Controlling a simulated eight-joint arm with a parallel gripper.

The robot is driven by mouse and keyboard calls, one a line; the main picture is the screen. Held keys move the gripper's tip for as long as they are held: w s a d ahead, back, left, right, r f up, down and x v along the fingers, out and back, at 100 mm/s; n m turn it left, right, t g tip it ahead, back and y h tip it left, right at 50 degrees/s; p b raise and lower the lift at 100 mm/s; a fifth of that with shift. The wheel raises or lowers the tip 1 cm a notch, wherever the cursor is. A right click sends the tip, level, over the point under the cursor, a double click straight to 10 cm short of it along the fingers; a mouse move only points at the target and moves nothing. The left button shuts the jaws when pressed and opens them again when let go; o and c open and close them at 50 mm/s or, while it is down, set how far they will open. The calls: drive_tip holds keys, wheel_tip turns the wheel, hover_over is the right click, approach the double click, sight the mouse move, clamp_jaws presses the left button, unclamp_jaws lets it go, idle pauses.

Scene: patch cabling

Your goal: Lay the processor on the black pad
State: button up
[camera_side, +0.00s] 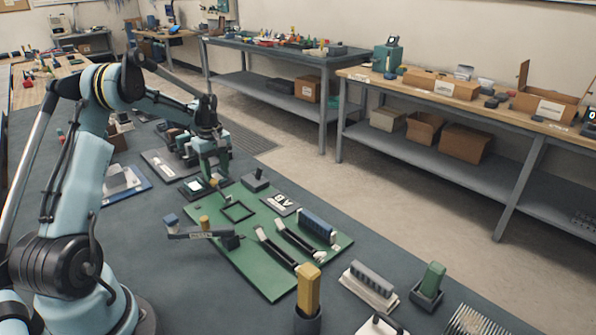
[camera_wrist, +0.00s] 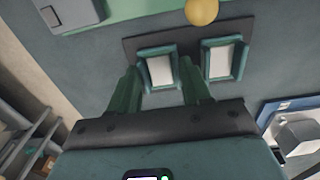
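Two square teal frames with pale centres, a left one (camera_wrist: 158,68) and a right one (camera_wrist: 222,60), sit side by side on a dark base (camera_wrist: 190,40) in the wrist view. The pale square in the left frame (camera_wrist: 160,70) looks like the processor, but I cannot be sure. In the side view the dark holder with a pale square (camera_side: 194,186) lies just below my gripper (camera_side: 213,178). The fingers of my gripper (camera_wrist: 160,75) are apart on either side of the left frame; nothing is visibly pinched. I cannot clearly pick out the black pad; a black square outline (camera_side: 238,211) lies on the green board.
The green board (camera_side: 262,265) carries two black cable pieces (camera_side: 283,247), a blue-grey block (camera_side: 317,226) and an "AB" plate (camera_side: 281,203). A yellow post (camera_side: 308,290) stands at its front edge. A yellow knob (camera_wrist: 201,11) is ahead of the fingers.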

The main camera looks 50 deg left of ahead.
sight(217, 177)
drive_tip(key=o, duration=0.3)
drive_tip(key=shift+o, duration=0.2)
wheel_tip(217, 177, up, 11)
drive_tip(key=d+r+m+t, duration=0.2)
drive_tip(key=d+r+m, duration=0.3)
drive_tip(key=d, duration=0.5)
drive_tip(key=s+d+f+m+t, duration=0.1)
drive_tip(key=s+d+m, duration=0.2)
drive_tip(key=d, duration=0.4)
drive_tip(key=s+d+f+m+t, duration=0.1)
drive_tip(key=s+d+m+t, duration=0.1)
drive_tip(key=d+m, duration=0.3)
drive_tip(key=s+d+f+m+t, duration=0.1)
drive_tip(key=s+d+m, duration=0.3)
drive_tip(key=d, duration=0.6)
drive_tip(key=shift+s+f+m+t, duration=0.3)
drive_tip(key=shift+m+t, duration=0.2)
drive_tip(key=shift+t, duration=0.1)
drive_tip(key=shift+r, duration=0.1)
